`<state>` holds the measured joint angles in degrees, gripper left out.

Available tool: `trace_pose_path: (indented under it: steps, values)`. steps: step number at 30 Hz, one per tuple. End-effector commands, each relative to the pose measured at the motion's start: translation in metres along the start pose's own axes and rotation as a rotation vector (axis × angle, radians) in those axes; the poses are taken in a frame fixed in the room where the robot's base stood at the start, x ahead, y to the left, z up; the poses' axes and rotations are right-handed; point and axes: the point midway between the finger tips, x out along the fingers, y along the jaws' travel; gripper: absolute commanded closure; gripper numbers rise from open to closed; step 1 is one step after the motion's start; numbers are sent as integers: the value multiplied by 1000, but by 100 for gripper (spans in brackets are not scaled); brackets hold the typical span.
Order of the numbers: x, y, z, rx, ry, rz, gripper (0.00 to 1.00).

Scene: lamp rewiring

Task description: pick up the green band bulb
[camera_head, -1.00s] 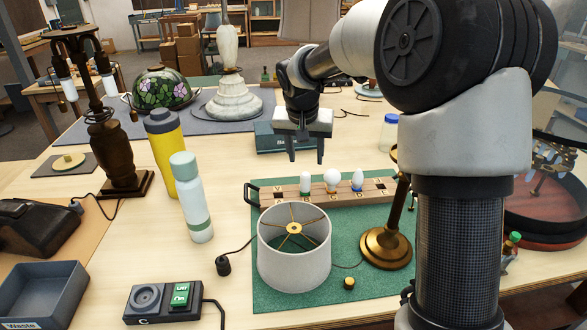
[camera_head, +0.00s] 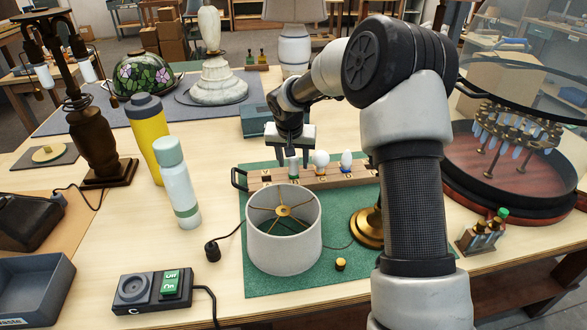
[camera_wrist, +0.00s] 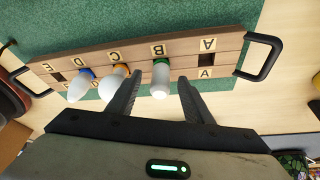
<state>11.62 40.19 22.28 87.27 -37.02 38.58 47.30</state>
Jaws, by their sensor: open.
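The green band bulb (camera_head: 293,169) stands upright in the wooden rack (camera_head: 265,178), in the slot lettered B. It also shows in the wrist view, with its white glass and green band (camera_wrist: 161,72). My gripper (camera_head: 294,155) is open just above it, pointing down. In the wrist view, its two dark fingers lie on either side of the bulb, with gaps on both sides. I cannot tell whether the fingertips reach down to the band.
An orange-banded bulb (camera_wrist: 112,84) and a blue-banded bulb (camera_wrist: 81,86) stand beside it in the rack, near one finger. Slot A is empty. The rack has black end handles (camera_wrist: 262,58). A white lampshade (camera_head: 284,245) and a brass lamp base (camera_head: 367,228) stand in front.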

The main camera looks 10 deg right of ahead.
Motion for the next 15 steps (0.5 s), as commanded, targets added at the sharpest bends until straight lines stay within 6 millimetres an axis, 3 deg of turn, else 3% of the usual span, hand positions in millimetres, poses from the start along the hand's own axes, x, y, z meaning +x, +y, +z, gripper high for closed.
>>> trace_pose_path:
  steps: [7, 15]
  values:
    - [38, -2, -4, 0, -2, 0, 54]
    - [46, -2, -5, 0, 1, -1, 54]
